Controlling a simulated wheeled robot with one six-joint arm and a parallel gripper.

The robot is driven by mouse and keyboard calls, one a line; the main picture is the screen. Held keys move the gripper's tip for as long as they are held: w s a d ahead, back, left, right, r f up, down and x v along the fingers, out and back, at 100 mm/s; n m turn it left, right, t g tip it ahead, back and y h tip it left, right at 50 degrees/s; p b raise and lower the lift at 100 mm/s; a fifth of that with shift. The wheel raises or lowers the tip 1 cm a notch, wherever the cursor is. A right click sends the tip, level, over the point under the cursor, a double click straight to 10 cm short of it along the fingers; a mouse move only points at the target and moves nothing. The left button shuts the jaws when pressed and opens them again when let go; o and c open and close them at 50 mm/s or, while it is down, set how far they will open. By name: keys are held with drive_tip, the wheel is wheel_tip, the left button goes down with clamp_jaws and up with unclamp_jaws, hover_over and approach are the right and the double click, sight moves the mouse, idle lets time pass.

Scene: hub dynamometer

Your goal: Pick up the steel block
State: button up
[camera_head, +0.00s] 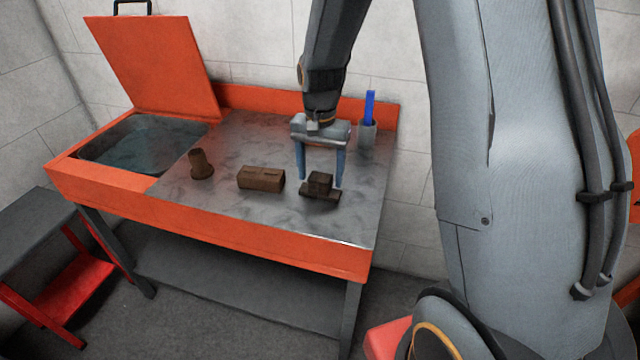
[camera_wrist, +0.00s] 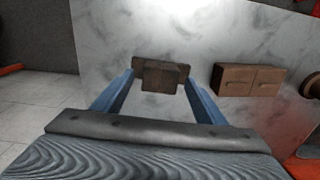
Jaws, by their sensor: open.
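A dark brown stepped block (camera_head: 319,187), with a small raised part on a wider flat base, sits on the grey metal top of the orange bench. A longer brown block (camera_head: 261,178) with grooved faces lies to its left. Neither looks plainly like steel, so I cannot tell by colour which is the steel block. My gripper (camera_head: 320,181) points down at the stepped block with its blue fingers open. In the wrist view, the stepped block (camera_wrist: 161,76) shows between and beyond the fingertips, and the longer block (camera_wrist: 247,80) is to the right. Nothing is held.
A brown flanged cylinder (camera_head: 201,164) stands left of the blocks. Further left is a basin (camera_head: 139,144) with a raised orange lid (camera_head: 155,65). A grey cup (camera_head: 367,134) with a blue item stands at the back right. The bench top's front right is clear.

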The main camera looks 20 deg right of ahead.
sight(320, 177)
drive_tip(key=shift+f, duration=0.85)
clamp_jaws()
drive_tip(key=shift+r, duration=0.1)
wheel_tip(320, 177, up, 10)
drive_tip(key=shift+f+b, duration=0.1)
drive_tip(key=shift+b, duration=1)
